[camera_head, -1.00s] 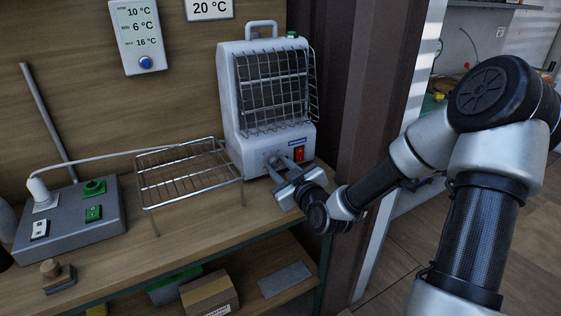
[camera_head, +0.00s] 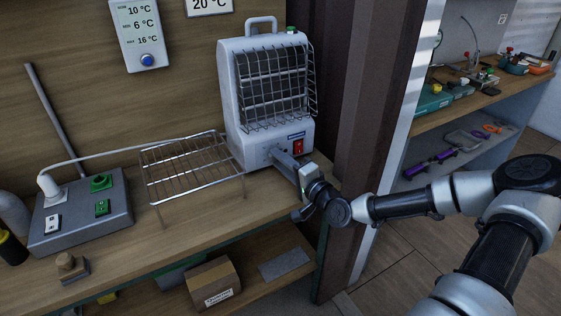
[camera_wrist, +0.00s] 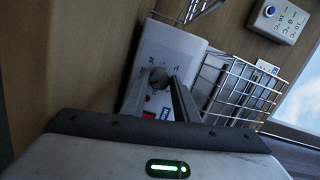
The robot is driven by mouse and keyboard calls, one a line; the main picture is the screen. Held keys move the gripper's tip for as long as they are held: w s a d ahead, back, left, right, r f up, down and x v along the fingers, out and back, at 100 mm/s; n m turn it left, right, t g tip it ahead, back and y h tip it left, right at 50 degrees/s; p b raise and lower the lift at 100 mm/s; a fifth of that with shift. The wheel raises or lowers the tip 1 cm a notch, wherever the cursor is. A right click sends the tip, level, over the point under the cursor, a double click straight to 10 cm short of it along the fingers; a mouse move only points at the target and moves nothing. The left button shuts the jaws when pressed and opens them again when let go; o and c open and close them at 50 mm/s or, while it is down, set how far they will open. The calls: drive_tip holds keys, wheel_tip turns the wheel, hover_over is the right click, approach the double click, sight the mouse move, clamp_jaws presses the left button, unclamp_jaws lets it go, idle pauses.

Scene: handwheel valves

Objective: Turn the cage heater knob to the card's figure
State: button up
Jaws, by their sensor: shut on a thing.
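The cage heater (camera_head: 265,85), a white box with a wire guard, stands upright at the back right of the bench.
A wire rack (camera_head: 192,170) stands left of the heater. A grey box (camera_head: 80,215) with a white plug and green parts is farther left. A wall thermometer (camera_head: 142,35) shows 10, 6 and 16 °C. A brown post (camera_head: 355,130) rises close behind my wrist.

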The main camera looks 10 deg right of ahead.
drive_tip(key=o, duration=0.8)
drive_tip(key=shift+v, duration=1)
drive_tip(key=shift+s+a, duration=0.1)
drive_tip(key=shift+a, duration=0.05)
